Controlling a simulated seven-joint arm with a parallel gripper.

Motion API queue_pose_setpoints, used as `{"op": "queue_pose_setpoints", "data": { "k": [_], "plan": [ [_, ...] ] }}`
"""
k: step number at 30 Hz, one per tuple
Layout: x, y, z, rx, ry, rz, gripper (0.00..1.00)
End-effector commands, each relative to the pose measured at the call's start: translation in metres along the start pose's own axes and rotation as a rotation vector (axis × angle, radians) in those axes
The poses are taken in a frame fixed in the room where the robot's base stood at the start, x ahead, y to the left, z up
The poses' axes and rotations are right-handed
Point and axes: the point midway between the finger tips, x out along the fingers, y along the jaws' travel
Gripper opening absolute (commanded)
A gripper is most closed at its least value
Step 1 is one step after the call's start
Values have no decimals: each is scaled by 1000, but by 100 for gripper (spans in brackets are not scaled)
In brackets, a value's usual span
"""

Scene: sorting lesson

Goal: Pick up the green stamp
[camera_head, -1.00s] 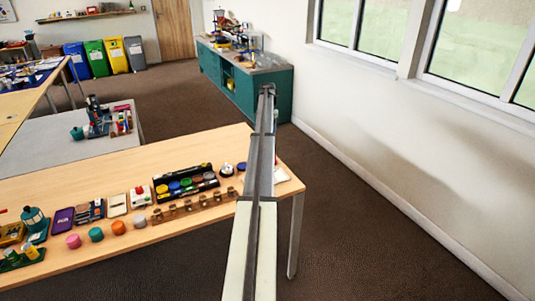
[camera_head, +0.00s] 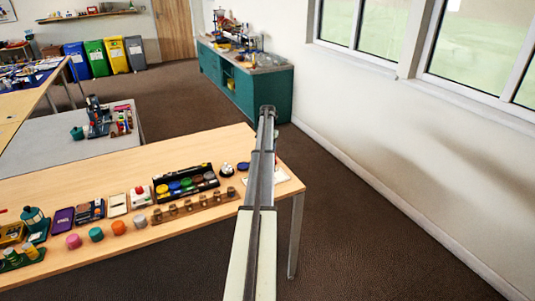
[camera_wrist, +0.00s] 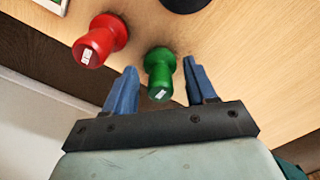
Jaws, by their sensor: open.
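The green stamp (camera_wrist: 160,75) stands on the wooden table in the wrist view, with a rounded knob handle and a small white label. My gripper (camera_wrist: 160,66) is open, with one blue finger on each side of the green stamp; I cannot tell whether either touches it. The red stamp (camera_wrist: 100,40) stands to the left, outside the left finger. In the head view my own arm covers this spot, and neither the gripper nor the two stamps can be made out.
A dark round object (camera_wrist: 186,3) lies beyond the green stamp. The table edge runs past the left finger. In the head view the wooden table (camera_head: 150,165) holds a black tray of coloured pots (camera_head: 186,185), a wooden rack (camera_head: 190,207) and several small items left of my arm.

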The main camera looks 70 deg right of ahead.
Motion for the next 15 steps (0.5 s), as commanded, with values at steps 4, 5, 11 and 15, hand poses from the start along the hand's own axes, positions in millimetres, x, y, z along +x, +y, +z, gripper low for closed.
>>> {"op": "queue_pose_setpoints", "data": {
  "k": [4,5,11,15],
  "plan": [
    [0,0,0,0,1,0,56],
    [0,0,0,0,1,0,56],
    [0,0,0,0,1,0,37],
    [0,0,0,0,1,0,23]
  ]
}}
